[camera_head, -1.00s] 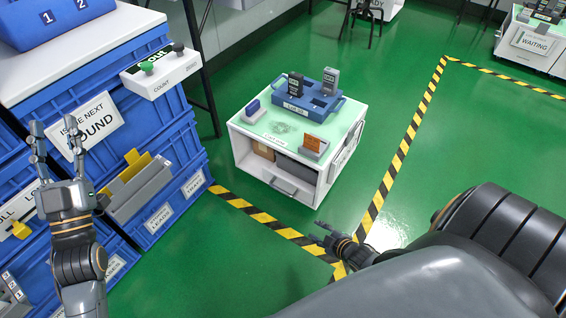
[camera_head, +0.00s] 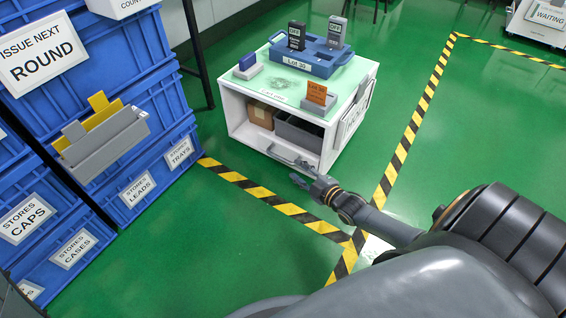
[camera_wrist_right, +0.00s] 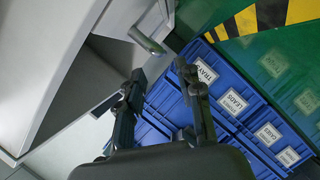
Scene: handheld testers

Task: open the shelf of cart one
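The cart (camera_head: 240,122), white with a pale green top, stands on the floor in the middle of the head view. Its open front shows a shelf space with a brown box (camera_head: 261,115) and a grey bin (camera_head: 298,131). A grey bar handle (camera_head: 288,158) runs along the low front edge, and also shows in the right wrist view (camera_wrist_right: 146,40). My right gripper (camera_head: 302,181) is just in front of and below the handle, apart from it. In the right wrist view its fingers (camera_wrist_right: 162,73) are spread and empty. My left gripper is out of view.
Blue storage crates (camera_head: 150,100) stand at the left. Yellow-black floor tape (camera_head: 265,201) passes in front of the cart.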

